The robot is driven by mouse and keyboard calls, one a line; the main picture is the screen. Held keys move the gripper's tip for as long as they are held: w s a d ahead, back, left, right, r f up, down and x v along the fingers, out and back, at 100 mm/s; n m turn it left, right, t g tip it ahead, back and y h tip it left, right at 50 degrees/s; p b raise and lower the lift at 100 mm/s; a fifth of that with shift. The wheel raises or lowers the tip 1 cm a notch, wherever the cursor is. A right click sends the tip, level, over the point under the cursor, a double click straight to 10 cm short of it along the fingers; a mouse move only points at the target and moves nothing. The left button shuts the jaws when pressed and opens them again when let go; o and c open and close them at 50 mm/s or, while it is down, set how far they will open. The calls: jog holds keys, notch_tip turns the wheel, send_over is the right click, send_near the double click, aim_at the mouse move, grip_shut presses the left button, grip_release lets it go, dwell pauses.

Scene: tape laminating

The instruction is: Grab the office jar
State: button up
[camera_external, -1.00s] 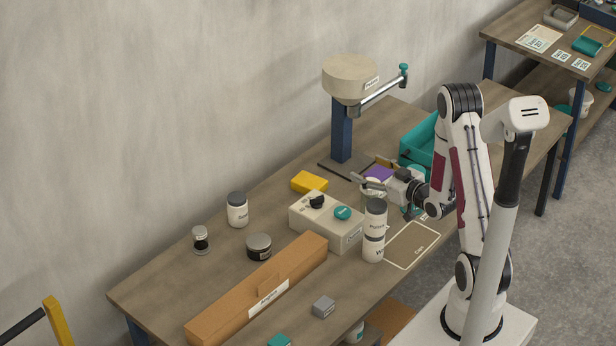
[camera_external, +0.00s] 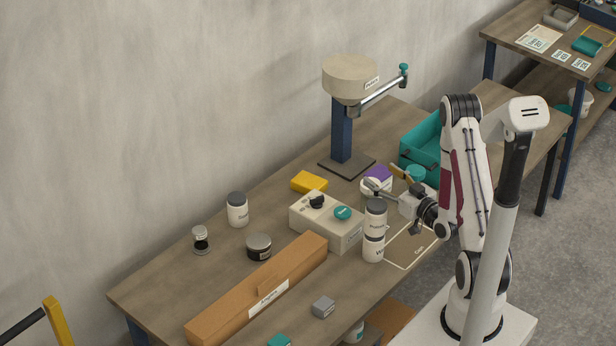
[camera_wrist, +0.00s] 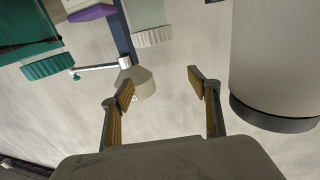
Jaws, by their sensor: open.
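I cannot tell which container is the office jar, because the labels are too small to read surely. My gripper (camera_external: 382,176) is open and empty, reaching over the table from the right; its spread fingers also show in the wrist view (camera_wrist: 161,88). A white jar with a dark lid (camera_external: 376,218) stands on another white jar (camera_external: 373,248), just left of my gripper. A large pale jar with a dark lid (camera_wrist: 270,65) is close on the right in the wrist view. A purple-topped container (camera_external: 378,172) and a teal-lidded jar (camera_external: 416,172) are near my fingers.
A post with a swing arm (camera_external: 342,130) stands behind. A teal bin (camera_external: 420,142) is at the back right. A beige device (camera_external: 325,222) and a long brown box (camera_external: 258,288) lie to the left. Other jars (camera_external: 237,210) stand farther left. The front-left tabletop has free room.

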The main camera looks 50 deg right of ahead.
notch_tip(320, 180, down, 6)
dwell(1.0)
jog(key=shift+f, duration=0.2)
jog(key=w, duration=0.3)
jog(key=w+d, duration=0.1)
jog(key=w, duration=0.1)
jog(key=shift+f, duration=0.25)
dwell(0.6)
jog(key=c, duration=1.6)
